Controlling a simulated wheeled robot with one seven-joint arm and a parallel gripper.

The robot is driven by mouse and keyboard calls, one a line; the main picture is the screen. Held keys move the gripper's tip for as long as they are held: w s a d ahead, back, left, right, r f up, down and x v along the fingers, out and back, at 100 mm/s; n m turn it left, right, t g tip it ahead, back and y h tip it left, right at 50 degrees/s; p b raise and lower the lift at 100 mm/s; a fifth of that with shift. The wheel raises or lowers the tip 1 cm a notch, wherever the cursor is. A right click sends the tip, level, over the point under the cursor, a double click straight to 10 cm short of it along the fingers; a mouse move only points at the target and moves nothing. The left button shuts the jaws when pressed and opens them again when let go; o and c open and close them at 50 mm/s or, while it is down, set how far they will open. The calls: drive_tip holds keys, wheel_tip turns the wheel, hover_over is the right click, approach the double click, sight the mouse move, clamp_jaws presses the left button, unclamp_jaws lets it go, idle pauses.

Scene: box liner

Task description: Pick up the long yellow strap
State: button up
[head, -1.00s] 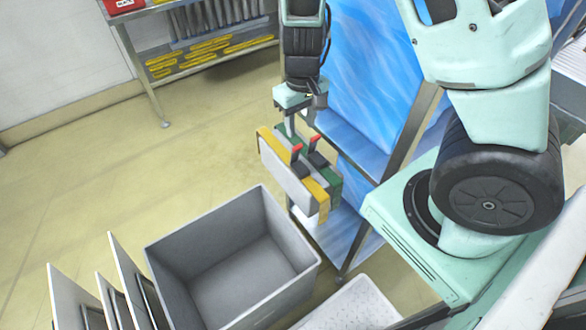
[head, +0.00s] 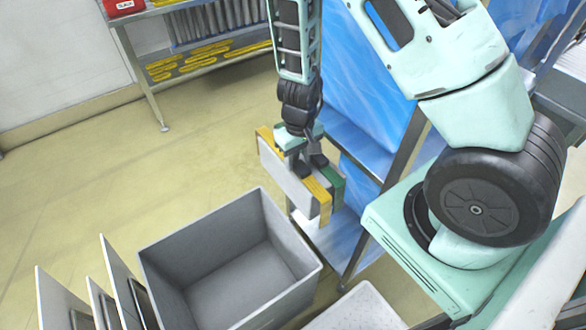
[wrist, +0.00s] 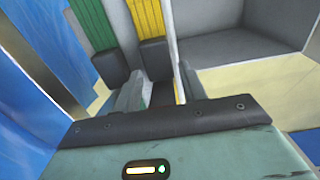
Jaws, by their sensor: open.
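My gripper (head: 304,161) points down at the top of this bundle. In the wrist view my gripper (wrist: 160,92) has its fingers apart near the dark blocks. Whether they touch or straddle the yellow strap cannot be told.
An open grey bin (head: 245,275) stands on the floor below and left of the bundle. Upright panels (head: 125,275) stand left of the bin. A rack with blue sheeting (head: 370,75) is close on the right. More yellow pieces (head: 208,49) lie on a far shelf.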

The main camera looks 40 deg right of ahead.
clamp_jaws()
